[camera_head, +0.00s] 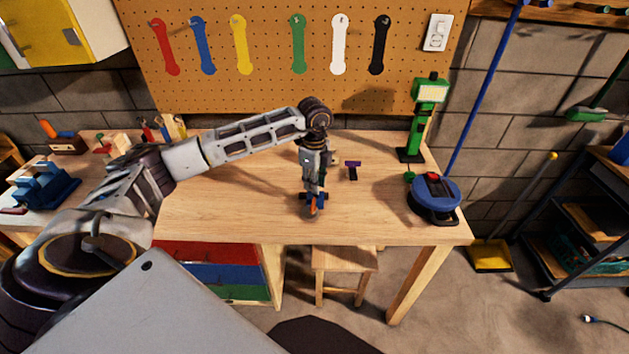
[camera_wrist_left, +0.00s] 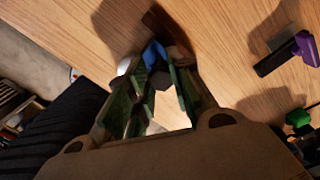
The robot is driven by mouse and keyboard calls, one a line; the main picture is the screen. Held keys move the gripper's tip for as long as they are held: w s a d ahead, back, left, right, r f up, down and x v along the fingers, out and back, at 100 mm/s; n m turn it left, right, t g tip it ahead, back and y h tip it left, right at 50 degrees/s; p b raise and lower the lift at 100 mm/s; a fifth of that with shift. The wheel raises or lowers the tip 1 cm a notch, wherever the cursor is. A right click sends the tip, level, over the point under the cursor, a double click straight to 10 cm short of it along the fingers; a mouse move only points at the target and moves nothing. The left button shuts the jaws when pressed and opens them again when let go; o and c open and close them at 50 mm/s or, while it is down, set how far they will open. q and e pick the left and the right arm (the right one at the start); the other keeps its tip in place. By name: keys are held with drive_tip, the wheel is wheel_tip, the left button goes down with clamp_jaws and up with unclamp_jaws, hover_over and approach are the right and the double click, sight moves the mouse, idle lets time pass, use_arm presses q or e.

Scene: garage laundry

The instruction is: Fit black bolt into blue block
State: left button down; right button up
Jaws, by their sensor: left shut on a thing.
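My left gripper (camera_head: 314,190) points down over the workbench, low above its top. In the left wrist view its fingers (camera_wrist_left: 160,90) are closed around a dark, hexagonal-headed piece, the black bolt (camera_wrist_left: 159,79). The blue block (camera_wrist_left: 152,52) is just beyond the bolt in that view. In the head view the block (camera_head: 322,197) shows only partly, at the gripper's tips. The fingers hide the bolt's lower part, so I cannot tell whether it is inside the block or only over it. My right gripper is not in view.
A purple-topped black piece (camera_head: 352,169) stands right of the gripper. An orange-brown piece (camera_head: 312,209) is close to the fingertips. A green stand (camera_head: 416,125) and a blue round tool (camera_head: 434,194) are at the bench's right. The bench (camera_head: 230,215) is clear left of the gripper.

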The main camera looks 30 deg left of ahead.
use_arm(q)
drive_tip(key=shift+f, duration=0.4)
drive_tip(key=shift+f+b, duration=0.4)
drive_tip(key=shift+b, duration=0.05)
idle(0.4)
